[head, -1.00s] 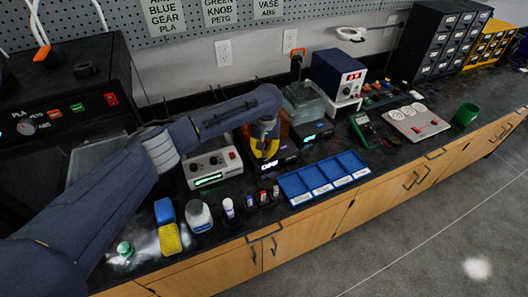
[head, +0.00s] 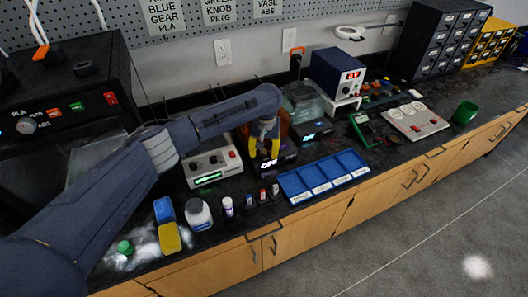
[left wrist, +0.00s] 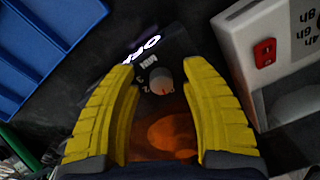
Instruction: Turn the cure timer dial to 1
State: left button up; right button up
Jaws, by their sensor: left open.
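The cure timer dial (left wrist: 161,77) is a small grey round knob on the dark front of the cure unit, with small white marks beside it in the left wrist view. A lit white display (left wrist: 141,48) next to it seems to read OFF. My left gripper (left wrist: 158,80) has yellow fingers, open, one on each side of the dial, with gaps; I cannot tell how far above it they are. In the head view my left gripper (head: 264,155) is at the front of the cure unit (head: 284,160) and hides the dial. An orange hood (left wrist: 172,134) shows between the fingers.
A white control box (head: 213,167) stands close left of the cure unit. A blue compartment tray (head: 300,196) lies in front and to the right. Bottles (head: 198,214) and small vials stand at the bench's front edge.

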aim_at(265, 151)
pick_arm(q)
notch_tip(265, 151, up, 12)
jog(key=shift+d, duration=0.25)
dwell(0.4)
jog(key=shift+r, duration=0.1)
